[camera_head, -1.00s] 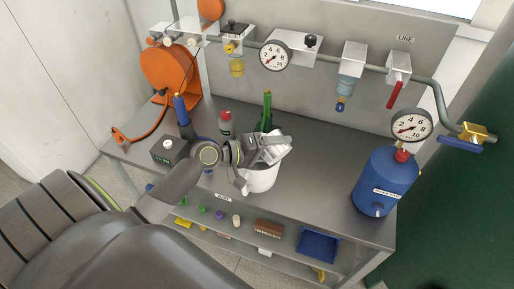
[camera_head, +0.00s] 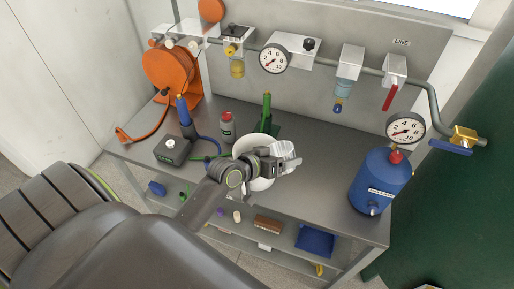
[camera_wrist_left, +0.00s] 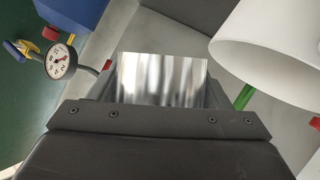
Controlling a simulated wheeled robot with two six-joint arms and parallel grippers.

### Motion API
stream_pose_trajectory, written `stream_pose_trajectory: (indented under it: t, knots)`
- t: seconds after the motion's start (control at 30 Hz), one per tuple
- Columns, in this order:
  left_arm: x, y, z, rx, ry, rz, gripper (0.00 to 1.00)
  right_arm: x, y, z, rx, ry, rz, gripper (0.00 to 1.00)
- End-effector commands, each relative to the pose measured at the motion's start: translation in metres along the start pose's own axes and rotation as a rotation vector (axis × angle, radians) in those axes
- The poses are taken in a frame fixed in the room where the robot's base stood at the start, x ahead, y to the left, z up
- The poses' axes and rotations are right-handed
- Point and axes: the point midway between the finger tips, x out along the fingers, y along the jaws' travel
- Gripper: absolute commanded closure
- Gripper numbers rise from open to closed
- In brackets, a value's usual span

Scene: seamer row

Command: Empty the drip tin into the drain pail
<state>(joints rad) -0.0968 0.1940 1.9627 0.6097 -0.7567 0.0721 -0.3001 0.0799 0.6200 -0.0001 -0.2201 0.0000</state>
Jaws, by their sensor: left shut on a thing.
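The drip tin (camera_head: 287,150) is a shiny metal piece in my left gripper (camera_head: 279,160). My left gripper is shut on it, and its jaws cover part of it. In the left wrist view the tin (camera_wrist_left: 162,78) shows as a bright reflective face between the dark jaws (camera_wrist_left: 160,100). The drain pail (camera_head: 262,183) is white and stands on the bench, partly hidden by my left wrist. The tin is at the pail's right side, near rim height. I cannot see inside the tin. My right gripper is out of view.
A green bottle (camera_head: 266,112) and a grey bottle with a red cap (camera_head: 227,128) stand behind the pail. A black box (camera_head: 172,150) is to the left. A blue tank with a gauge (camera_head: 381,180) stands at the right. The bench between pail and tank is clear.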

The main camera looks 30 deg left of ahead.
Motion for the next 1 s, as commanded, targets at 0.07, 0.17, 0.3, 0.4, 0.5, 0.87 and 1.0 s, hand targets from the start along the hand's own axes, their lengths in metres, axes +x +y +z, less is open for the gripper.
stream_pose_trajectory:
  t: [0.07,0.17,0.3,0.4,0.5,0.87,1.0]
  knots:
    - [0.003,0.003,0.008,0.049,0.008,-0.022,0.57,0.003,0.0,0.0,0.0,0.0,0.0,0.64]
    - [0.005,0.007,0.015,0.119,0.018,-0.051,0.57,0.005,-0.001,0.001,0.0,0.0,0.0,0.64]
    - [0.008,0.012,0.024,0.22,0.033,-0.093,0.57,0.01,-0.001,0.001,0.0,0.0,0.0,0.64]
    - [0.013,0.01,0.035,0.275,0.039,-0.115,0.57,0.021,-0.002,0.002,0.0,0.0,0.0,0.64]
    - [0.018,0.007,0.046,0.309,0.044,-0.129,0.57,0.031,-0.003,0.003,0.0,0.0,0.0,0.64]
    - [0.029,0.002,0.07,0.4,0.057,-0.166,0.57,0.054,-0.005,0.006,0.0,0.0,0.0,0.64]
    - [0.03,0.001,0.073,0.417,0.059,-0.173,0.57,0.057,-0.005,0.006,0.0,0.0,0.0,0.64]
